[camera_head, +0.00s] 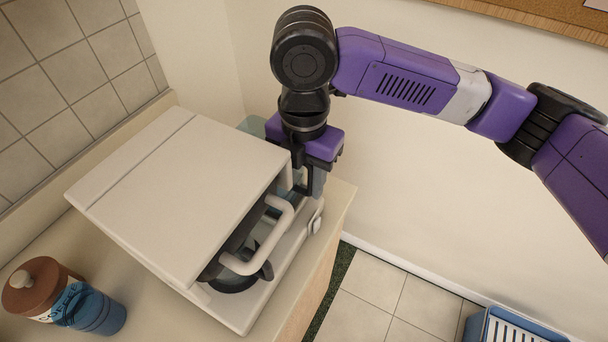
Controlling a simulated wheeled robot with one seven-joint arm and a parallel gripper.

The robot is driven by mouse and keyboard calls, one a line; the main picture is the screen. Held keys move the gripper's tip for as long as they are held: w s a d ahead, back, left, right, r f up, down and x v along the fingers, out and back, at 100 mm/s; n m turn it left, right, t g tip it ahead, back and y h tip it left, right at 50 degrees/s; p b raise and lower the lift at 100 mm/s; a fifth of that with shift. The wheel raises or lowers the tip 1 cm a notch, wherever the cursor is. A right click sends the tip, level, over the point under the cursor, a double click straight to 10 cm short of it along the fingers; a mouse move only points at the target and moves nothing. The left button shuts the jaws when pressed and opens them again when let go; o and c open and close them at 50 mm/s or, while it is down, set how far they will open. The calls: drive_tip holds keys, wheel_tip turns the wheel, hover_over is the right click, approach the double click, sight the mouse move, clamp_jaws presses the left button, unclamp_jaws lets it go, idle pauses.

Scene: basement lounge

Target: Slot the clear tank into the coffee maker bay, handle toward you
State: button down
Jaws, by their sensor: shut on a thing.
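The coffee maker (185,190) is a large pale boxy machine on the counter at left. In its open front side sits a dark-based glass vessel, and a white loop handle (272,240) juts from that opening. A pale bluish see-through piece, which looks like the clear tank (250,126), shows behind the machine's far right edge. Most of it is hidden by the machine and my gripper. My gripper (308,187) points down at the machine's right corner, shut on what appears to be the clear tank. The grip itself and the tank's handle are largely hidden.
A brown lidded jar (40,285) and a blue cup (95,312) stand on the counter (160,318) at lower left. A tiled wall is at left, a plain wall behind. A blue slatted bin (510,325) stands on the floor at lower right.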

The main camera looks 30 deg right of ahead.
drive_tip(key=shift+f+b, duration=0.6)
drive_tip(key=shift+f, duration=0.55)
drive_tip(key=c, duration=0.8)
unclamp_jaws()
drive_tip(key=shift+o, duration=0.6)
drive_tip(key=o, duration=0.7)
drive_tip(key=shift+r, duration=0.1)
drive_tip(key=shift+r+p, duration=3.2)
drive_tip(key=shift+r, duration=0.45)
